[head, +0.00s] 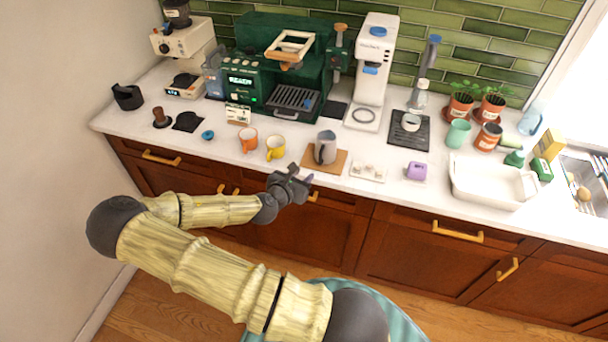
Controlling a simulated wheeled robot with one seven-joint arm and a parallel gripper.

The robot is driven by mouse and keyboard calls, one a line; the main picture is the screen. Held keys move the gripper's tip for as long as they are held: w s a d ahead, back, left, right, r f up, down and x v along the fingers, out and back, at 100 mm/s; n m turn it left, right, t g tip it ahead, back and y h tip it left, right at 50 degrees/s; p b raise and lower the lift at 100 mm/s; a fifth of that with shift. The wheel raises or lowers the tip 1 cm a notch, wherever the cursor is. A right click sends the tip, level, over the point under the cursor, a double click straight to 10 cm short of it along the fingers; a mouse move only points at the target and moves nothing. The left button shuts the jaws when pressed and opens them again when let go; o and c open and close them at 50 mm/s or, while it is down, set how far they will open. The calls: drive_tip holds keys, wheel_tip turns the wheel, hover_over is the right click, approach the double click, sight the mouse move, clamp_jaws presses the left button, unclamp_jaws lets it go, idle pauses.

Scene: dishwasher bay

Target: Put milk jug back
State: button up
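The milk jug (325,148) is a grey metal pitcher. It stands upright on a small wooden board (311,167) near the front edge of the white counter, in front of the green coffee machine. My gripper (301,174) is just in front of the counter edge, below and left of the jug and apart from it. Its dark fingers look spread, with nothing seen between them.
An orange cup (248,139) and a yellow cup (275,147) stand left of the jug. A small white tray (367,172), a purple item (416,170) and a white basin (487,196) lie to the right. The green coffee machine (251,79) stands behind.

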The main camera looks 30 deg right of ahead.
idle(0.5)
drive_tip(key=s+a+f+m+g+y, duration=0.2)
drive_tip(key=s+a+m+g+y, duration=0.45)
drive_tip(key=m, duration=0.65)
drive_tip(key=s+a+r+m+y, duration=0.1)
drive_tip(key=s+a+r+m, duration=0.1)
drive_tip(key=a+r+m, duration=0.1)
drive_tip(key=s+a+r+m+t+y, duration=0.1)
drive_tip(key=s+a+r+m+y, duration=0.1)
drive_tip(key=r, duration=0.6)
drive_tip(key=s+a+r+m+t+y, duration=0.1)
drive_tip(key=s+a+r+m+y, duration=0.1)
drive_tip(key=a+r+m, duration=0.3)
drive_tip(key=shift+s+a+r+m, duration=0.25)
drive_tip(key=shift+s+a+m, duration=0.15)
drive_tip(key=shift+s+a, duration=0.45)
